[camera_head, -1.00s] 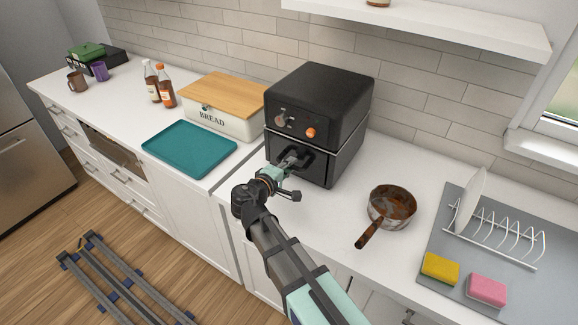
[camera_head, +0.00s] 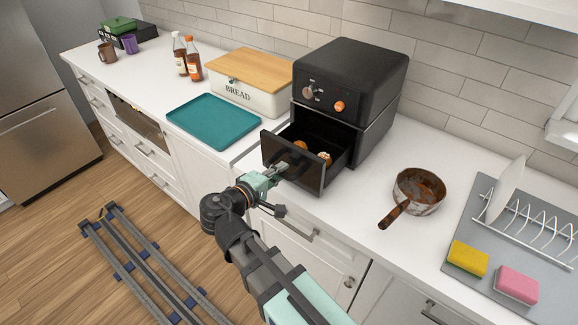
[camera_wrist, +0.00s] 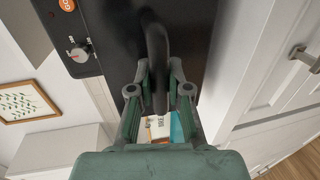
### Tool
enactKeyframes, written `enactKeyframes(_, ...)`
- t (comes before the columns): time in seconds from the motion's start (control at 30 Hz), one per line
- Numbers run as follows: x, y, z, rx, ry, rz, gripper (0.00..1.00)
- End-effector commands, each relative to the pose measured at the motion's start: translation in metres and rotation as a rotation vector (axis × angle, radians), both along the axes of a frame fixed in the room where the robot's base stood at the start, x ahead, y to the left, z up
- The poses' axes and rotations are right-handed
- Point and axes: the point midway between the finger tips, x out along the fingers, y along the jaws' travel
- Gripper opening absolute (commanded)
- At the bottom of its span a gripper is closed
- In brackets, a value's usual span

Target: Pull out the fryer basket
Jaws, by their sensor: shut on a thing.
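The black air fryer (camera_head: 350,80) stands on the counter. Its fryer basket (camera_head: 328,172) is slid well out of the front like a drawer, with a few browned food pieces (camera_head: 324,157) visible inside. My gripper (camera_head: 279,171) is at the basket's front. In the wrist view, my gripper (camera_wrist: 158,88) is shut on the dark basket handle (camera_wrist: 157,50), which lies between its two fingers. The rear part of the basket is hidden inside the fryer body.
A teal tray (camera_head: 214,121) and a bread box (camera_head: 249,98) sit left of the basket. A rusty pan (camera_head: 419,191) stands to the right, with a yellow sponge (camera_head: 467,259) and a dish rack (camera_head: 520,235) beyond. Counter between fryer and pan is clear.

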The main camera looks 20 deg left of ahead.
Motion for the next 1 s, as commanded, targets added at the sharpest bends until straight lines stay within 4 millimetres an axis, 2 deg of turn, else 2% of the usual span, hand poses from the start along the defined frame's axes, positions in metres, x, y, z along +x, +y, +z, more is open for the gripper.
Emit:
enactKeyframes(0.2,-0.011,0.0036,-0.0006,0.0,0.001,-0.001,0.0)
enactKeyframes(0.53,-0.0113,0.0039,-0.0002,0.0,0.001,-0.001,0.0)
enactKeyframes(0.57,-0.0113,0.0039,-0.0002,0.0,0.001,-0.001,0.28)
enactKeyframes(0.6,-0.0113,0.0038,-0.0002,0.0,0.001,-0.001,0.42)
enactKeyframes(1.0,-0.014,0.0051,0.0006,0.0,0.0,0.0,0.43)
